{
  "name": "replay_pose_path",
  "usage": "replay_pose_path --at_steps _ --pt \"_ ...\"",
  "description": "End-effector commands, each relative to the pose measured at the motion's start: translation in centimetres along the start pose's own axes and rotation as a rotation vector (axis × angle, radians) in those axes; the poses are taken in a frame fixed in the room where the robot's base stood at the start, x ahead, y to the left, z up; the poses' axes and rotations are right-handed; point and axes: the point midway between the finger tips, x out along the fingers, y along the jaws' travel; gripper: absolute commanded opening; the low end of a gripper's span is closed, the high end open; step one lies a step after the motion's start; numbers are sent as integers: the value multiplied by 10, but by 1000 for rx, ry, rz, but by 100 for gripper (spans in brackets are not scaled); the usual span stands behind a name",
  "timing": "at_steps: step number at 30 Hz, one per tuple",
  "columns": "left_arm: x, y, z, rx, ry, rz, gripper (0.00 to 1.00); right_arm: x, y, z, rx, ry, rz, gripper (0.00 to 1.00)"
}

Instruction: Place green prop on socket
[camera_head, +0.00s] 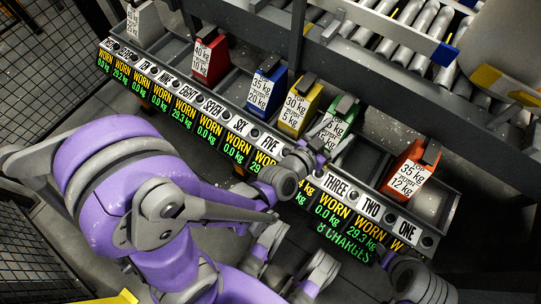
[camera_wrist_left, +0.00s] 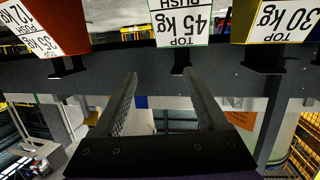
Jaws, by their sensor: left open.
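The green prop (camera_head: 343,106) stands in the rack among other coloured props, its white label facing me. In the left wrist view, a green-edged label reading 45 kg (camera_wrist_left: 183,22) appears upside down, beyond and between the fingers. My left gripper (camera_head: 318,150) is at the front of the rack, just in front of the green prop and partly covering its label. Its fingers (camera_wrist_left: 162,78) are apart with nothing between them. I cannot tell from these views whether they touch the prop. The numbered strip (camera_head: 338,186) marks the rack's places; I cannot tell which socket is meant.
Orange (camera_head: 408,168), yellow (camera_head: 300,104), blue (camera_head: 266,88), red (camera_head: 211,54) and white (camera_head: 147,22) props stand along the rack. Dark beams and a roller conveyor (camera_head: 420,30) lie behind. A mesh fence (camera_head: 40,60) is at the left. The trough has gaps between some props.

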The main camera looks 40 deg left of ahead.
Motion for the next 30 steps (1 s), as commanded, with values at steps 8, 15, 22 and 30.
replay_pose_path --at_steps 8,15,22,30 --pt "-68 -14 40 -34 -510 50 75 0 0 0 0 0 0 50" --pt "-157 -46 69 -85 -871 -91 75 0 0 0 0 0 0 50" --pt "-187 -56 75 -104 -972 -156 75 0 0 0 0 0 0 50" --pt "-186 -56 75 -104 -971 -154 75 0 0 0 0 0 0 50"
